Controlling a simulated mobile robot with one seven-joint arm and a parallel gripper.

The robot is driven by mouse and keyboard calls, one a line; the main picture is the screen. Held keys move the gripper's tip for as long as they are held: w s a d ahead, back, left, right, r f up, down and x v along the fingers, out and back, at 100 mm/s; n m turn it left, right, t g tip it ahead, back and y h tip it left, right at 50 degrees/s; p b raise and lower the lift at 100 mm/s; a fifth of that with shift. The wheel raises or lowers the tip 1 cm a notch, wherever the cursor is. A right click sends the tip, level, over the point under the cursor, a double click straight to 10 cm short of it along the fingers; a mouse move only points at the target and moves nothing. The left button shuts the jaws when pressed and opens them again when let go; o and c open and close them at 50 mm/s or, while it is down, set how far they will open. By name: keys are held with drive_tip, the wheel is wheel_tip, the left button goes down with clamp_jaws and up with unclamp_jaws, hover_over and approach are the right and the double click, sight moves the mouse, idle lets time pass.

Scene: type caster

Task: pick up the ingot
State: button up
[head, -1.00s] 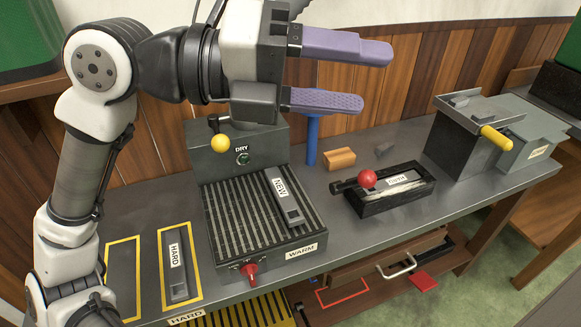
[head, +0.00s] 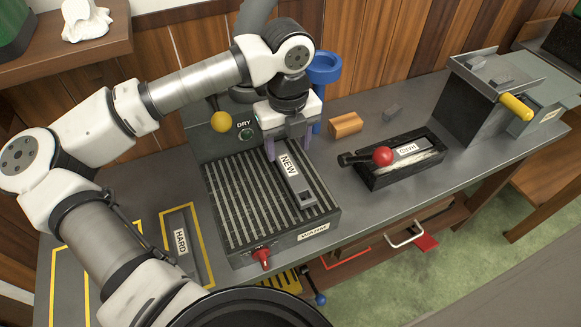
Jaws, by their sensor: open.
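Similar grey pieces (head: 475,65) sit in the tray at the back right; I cannot tell which one is the ingot meant. My gripper (head: 289,150) points down with its purple fingers apart, over the back end of the bar labelled NEW (head: 294,180) on the ribbed warming plate.
A black mould with a red ball knob (head: 382,156) stands right of the plate. A blue ring stand (head: 323,68) is close behind my gripper. The yellow-handled machine (head: 515,106) is at the right. A HARD bar (head: 181,242) lies at the left in a yellow outline.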

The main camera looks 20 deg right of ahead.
sight(290, 169)
drive_tip(key=shift+s+d+f+p, duration=0.1)
drive_tip(key=shift+f+p, duration=0.5)
drive_tip(key=shift+f, duration=1.15)
drive_tip(key=shift+s+d+f+p, duration=0.1)
drive_tip(key=shift+f+p, duration=0.5)
drive_tip(key=shift+f, duration=1.1)
drive_tip(key=shift+c, duration=0.5)
clamp_jaws()
drive_tip(key=shift+r, duration=0.1)
